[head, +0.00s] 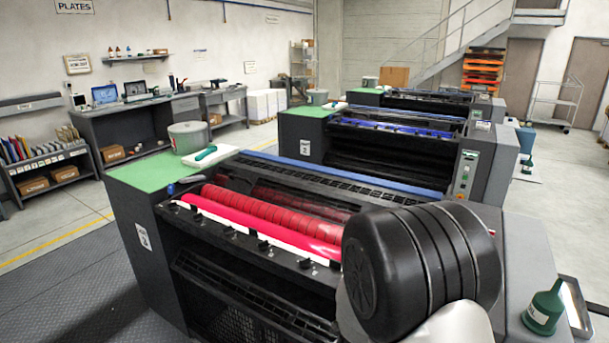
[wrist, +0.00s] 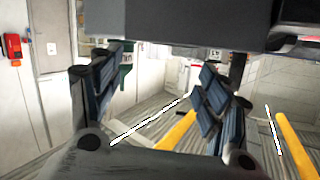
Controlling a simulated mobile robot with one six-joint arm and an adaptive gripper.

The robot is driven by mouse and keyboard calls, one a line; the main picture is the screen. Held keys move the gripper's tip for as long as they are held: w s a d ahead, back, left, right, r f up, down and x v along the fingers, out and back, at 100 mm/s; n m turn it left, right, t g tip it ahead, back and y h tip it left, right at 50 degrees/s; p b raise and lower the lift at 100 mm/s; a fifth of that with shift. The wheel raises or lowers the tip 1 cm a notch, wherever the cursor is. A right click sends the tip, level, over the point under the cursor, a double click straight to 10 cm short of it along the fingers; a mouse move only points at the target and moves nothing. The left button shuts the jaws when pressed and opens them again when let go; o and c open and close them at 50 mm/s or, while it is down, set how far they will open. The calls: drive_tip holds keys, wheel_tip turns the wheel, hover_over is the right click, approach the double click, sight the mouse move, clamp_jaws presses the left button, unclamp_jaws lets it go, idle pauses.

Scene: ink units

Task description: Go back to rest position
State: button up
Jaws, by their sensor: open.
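In the wrist view my gripper (wrist: 160,88) is open, with its two dark padded fingers wide apart. I see nothing held between them, only the floor and room beyond. In the head view my black ribbed arm joint fills the lower right foreground, and the gripper itself does not show there. The nearest ink unit (head: 270,173), with red-inked rollers (head: 265,215), stands directly behind and left of the arm joint. The arm joint hides part of that unit's right end.
A unit with blue ink (head: 400,133) and another press (head: 430,97) stand farther back. A grey can (head: 188,138) and a green-handled tool (head: 206,153) sit on the near unit's green top. A green funnel bottle (head: 545,308) stands at lower right. Floor is free at left.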

drive_tip(key=w+a+r+n+t+y, duration=0.3)
drive_tip(key=w+a+r+y, duration=0.1)
drive_tip(key=w+a+y, duration=0.3)
drive_tip(key=s+a+r+n+y, duration=0.5)
drive_tip(key=a+r+y, duration=0.2)
drive_tip(key=a, duration=0.4)
drive_tip(key=s+d+n+g, duration=0.1)
drive_tip(key=s+n+g, duration=0.1)
drive_tip(key=s, duration=0.9)
drive_tip(key=s+d+r+n+g, duration=0.1)
drive_tip(key=s+d+n+g, duration=0.1)
drive_tip(key=s, duration=1)
drive_tip(key=shift+d+r+n+g+h, duration=0.15)
drive_tip(key=shift+d+n+g+h, duration=0.15)
drive_tip(key=shift+n+g, duration=0.65)
drive_tip(key=shift+s, duration=0.1)
